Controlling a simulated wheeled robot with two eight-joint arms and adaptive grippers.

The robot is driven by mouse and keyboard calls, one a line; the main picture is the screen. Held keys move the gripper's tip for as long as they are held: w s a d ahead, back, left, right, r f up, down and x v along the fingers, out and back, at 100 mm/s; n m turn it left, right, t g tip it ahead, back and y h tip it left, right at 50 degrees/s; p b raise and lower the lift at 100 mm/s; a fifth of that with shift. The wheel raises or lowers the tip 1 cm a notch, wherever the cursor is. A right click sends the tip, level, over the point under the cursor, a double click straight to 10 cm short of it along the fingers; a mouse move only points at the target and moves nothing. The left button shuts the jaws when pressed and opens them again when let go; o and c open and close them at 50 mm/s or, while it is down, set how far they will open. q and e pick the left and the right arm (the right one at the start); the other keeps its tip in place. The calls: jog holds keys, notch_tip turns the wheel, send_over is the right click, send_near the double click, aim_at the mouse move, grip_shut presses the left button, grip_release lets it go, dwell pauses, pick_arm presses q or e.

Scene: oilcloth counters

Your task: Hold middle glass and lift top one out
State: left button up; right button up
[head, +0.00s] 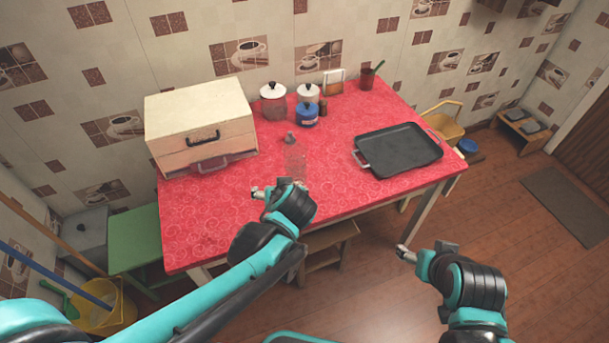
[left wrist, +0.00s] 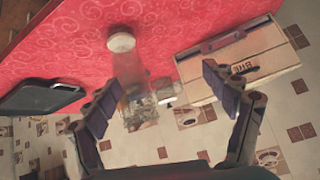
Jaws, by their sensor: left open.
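A clear stack of glasses (head: 295,160) stands on the red table near its middle. The single glasses are hard to tell apart. In the left wrist view, which is upside down, the glass (left wrist: 128,70) shows as a see-through column with a pale round end (left wrist: 121,42). My left gripper (head: 272,188) is open and empty just in front of the stack. Its two fingers (left wrist: 162,98) stand apart on either side of the glass, with no visible contact. My right gripper (head: 424,250) is open and empty, off the table's front right edge.
A cream bread box (head: 200,115) stands left of the stack. Lidded jars (head: 273,100) and a blue jar (head: 306,115) stand behind it. A dark tray (head: 398,150) lies to the right. The red tabletop (head: 215,225) is clear at the front left.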

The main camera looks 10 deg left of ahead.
aim_at(300, 171)
pick_arm(q)
jog(key=w+d+t+y, duration=0.1)
jog(key=w, duration=0.1)
jog(key=w+d+n, duration=0.1)
jog(key=w+d, duration=0.1)
jog(key=w+d+f+n+t+y, duration=0.1)
jog(key=w, duration=0.1)
jog(key=shift+w+d+t+y+p, duration=0.3)
jog(key=shift+p, duration=0.05)
jog(key=shift+w+d+f+n+t, duration=0.15)
jog(key=shift+w+d+n+t, duration=0.15)
jog(key=shift+d+n+t, duration=0.25)
jog(key=b+x, duration=0.2)
jog(key=x, duration=0.4)
jog(key=shift+w+a+f, duration=0.1)
jog(key=shift+a+f, duration=0.05)
jog(key=shift+a, duration=0.1)
jog(key=shift+w+a+f+y, duration=0.15)
jog(key=shift+w+a+y, duration=0.2)
jog(key=shift+w, duration=0.25)
